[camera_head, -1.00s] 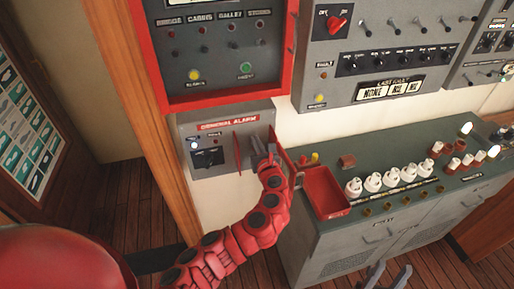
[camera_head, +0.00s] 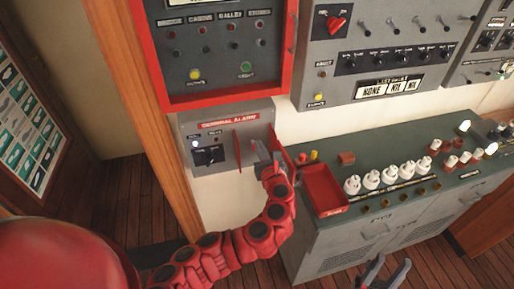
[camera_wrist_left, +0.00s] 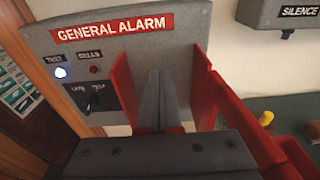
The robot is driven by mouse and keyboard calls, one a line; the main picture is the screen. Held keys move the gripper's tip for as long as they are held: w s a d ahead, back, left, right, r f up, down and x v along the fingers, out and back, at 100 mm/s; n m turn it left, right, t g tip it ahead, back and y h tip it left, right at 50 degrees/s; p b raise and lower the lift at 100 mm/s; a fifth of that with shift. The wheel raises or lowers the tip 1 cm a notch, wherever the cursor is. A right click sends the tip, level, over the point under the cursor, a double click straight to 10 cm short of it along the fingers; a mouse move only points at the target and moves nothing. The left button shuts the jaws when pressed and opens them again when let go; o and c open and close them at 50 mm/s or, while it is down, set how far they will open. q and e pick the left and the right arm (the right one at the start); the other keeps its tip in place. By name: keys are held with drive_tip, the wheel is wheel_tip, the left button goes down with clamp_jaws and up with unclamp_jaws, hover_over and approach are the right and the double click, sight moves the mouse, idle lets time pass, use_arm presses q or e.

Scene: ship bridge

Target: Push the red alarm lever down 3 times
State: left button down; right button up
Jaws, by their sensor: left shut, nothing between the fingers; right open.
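The grey general alarm panel (camera_head: 225,120) is on the wall below a red-framed panel, with its red label also in the left wrist view (camera_wrist_left: 115,28). Two upright red plates stand out from it, a left one (camera_wrist_left: 125,86) and a right one (camera_wrist_left: 206,88). My left gripper (camera_head: 262,152) is shut and empty in front of the panel, its fingers pointing between the plates in the left wrist view (camera_wrist_left: 159,75). I cannot make out a separate red lever handle; the fingers cover part of that space. My right gripper (camera_head: 385,270) is open, low in front of the cabinet.
A black switch (camera_wrist_left: 95,98) and a lit white lamp (camera_wrist_left: 61,72) are on the panel's left. A red tray (camera_head: 324,190) sits at the left end of the green-topped cabinet (camera_head: 390,165), close to my left wrist. White and brown knobs stand on the cabinet.

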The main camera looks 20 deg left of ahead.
use_arm(q)
drive_tip(key=v, duration=0.4)
drive_tip(key=shift+s+d, duration=0.2)
drive_tip(key=shift+s, duration=0.05)
drive_tip(key=shift+f, duration=0.1)
idle(0.6)
drive_tip(key=shift+r+b+x, duration=0.2)
drive_tip(key=shift+b+x, duration=1.8)
drive_tip(key=shift+x, duration=2.55)
